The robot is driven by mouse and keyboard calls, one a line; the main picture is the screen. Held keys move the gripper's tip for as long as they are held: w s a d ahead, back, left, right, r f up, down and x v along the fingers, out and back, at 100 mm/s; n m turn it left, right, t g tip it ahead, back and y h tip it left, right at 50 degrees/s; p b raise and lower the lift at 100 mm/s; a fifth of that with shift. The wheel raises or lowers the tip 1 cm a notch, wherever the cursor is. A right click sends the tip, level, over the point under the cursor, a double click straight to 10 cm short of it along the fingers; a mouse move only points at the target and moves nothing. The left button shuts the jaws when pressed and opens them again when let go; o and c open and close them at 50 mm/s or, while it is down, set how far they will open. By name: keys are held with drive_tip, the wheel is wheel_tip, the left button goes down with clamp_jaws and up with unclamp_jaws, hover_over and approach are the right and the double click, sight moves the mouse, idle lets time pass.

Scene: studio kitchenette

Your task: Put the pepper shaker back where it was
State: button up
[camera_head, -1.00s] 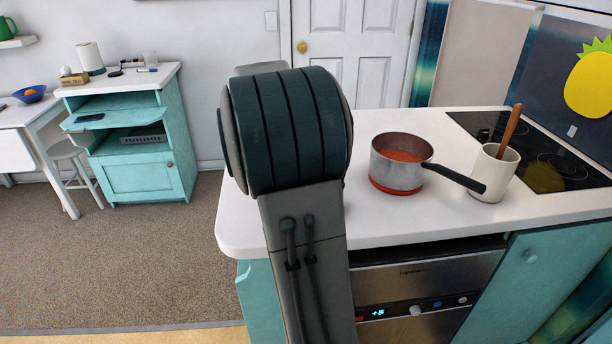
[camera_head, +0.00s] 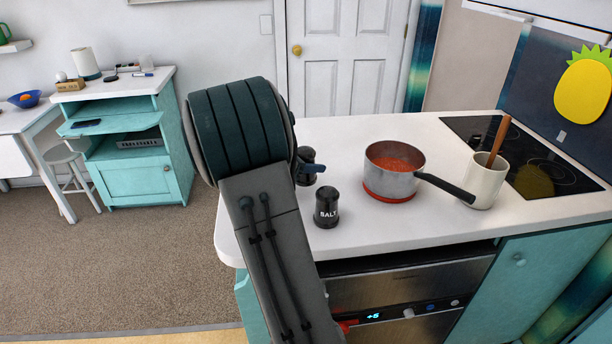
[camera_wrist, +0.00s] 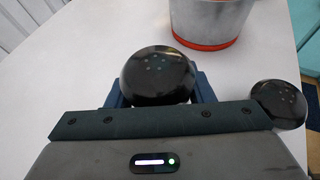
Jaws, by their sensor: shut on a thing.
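The black pepper shaker (camera_wrist: 157,72) is between the blue fingers of my gripper (camera_wrist: 158,92) in the wrist view, its domed, holed top facing the camera. My gripper is shut on it. In the head view the pepper shaker (camera_head: 306,156) shows only partly, behind my arm and a blue finger, over the white counter. I cannot tell whether its base touches the counter. A black shaker marked SALT (camera_head: 326,210) stands upright on the counter nearer the front edge. The salt shaker also shows at the right of the wrist view (camera_wrist: 279,103), beside my gripper.
A steel pot (camera_head: 391,178) of red food sits on a red base right of the shakers, its handle pointing right. A cream crock (camera_head: 484,182) with a wooden utensil stands beyond the handle, near the black cooktop (camera_head: 545,166). The white counter (camera_head: 270,225) is clear at its front-left corner.

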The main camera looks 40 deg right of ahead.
sight(306, 176)
drive_tip(key=shift+w+a+f, duration=0.2)
drive_tip(key=shift+w+a, duration=0.05)
drive_tip(key=shift+f, duration=2)
drive_tip(key=shift+f, duration=0.1)
drive_tip(key=o, duration=1.1)
